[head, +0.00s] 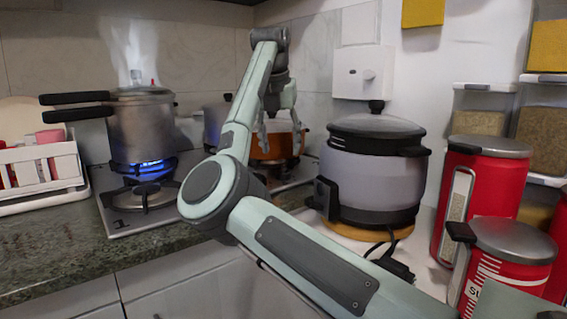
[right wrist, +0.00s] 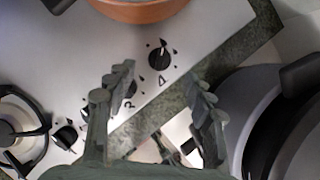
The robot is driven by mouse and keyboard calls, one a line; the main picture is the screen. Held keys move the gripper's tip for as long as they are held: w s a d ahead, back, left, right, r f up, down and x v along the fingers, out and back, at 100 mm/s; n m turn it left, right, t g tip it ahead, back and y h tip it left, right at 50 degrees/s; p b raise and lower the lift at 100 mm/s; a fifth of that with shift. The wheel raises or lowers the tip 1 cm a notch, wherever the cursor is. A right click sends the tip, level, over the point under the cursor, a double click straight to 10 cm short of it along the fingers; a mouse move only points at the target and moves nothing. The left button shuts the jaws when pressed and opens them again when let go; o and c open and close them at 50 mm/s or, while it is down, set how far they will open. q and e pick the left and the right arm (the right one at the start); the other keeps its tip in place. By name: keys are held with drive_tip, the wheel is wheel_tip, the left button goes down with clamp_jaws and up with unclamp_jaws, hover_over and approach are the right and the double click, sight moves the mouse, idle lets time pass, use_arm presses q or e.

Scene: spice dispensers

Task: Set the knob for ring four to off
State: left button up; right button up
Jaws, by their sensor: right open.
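The knob for ring four (right wrist: 160,57) is a round black knob on the grey hob, beside a printed 4, in the right wrist view. A small pale mark shows toward its upper side; its exact setting is hard to read. My right gripper (right wrist: 157,88) is open and empty, its fingers apart on either side below the knob, not visibly touching it. In the head view my right gripper (head: 281,132) hangs fingers down before an orange pot (head: 268,146). The knob is hidden there. My left gripper is not in view.
More knobs (right wrist: 130,88) line the hob (right wrist: 100,40). The orange pot also shows in the wrist view (right wrist: 138,12). A rice cooker (head: 370,180) stands close on the right. A pressure cooker (head: 142,130) stands over a blue flame (head: 150,166) on the left.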

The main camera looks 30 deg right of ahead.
sight(283, 168)
drive_tip(key=x, duration=0.5)
drive_tip(key=shift+s+f, duration=0.1)
drive_tip(key=shift+f, duration=0.15)
drive_tip(key=shift+w+d+f, duration=0.2)
drive_tip(key=shift+d+f, duration=0.05)
drive_tip(key=shift+f, duration=0.25)
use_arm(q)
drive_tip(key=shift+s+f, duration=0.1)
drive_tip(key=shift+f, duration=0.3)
use_arm(e)
drive_tip(key=shift+c, duration=1.1)
drive_tip(key=c, duration=0.9)
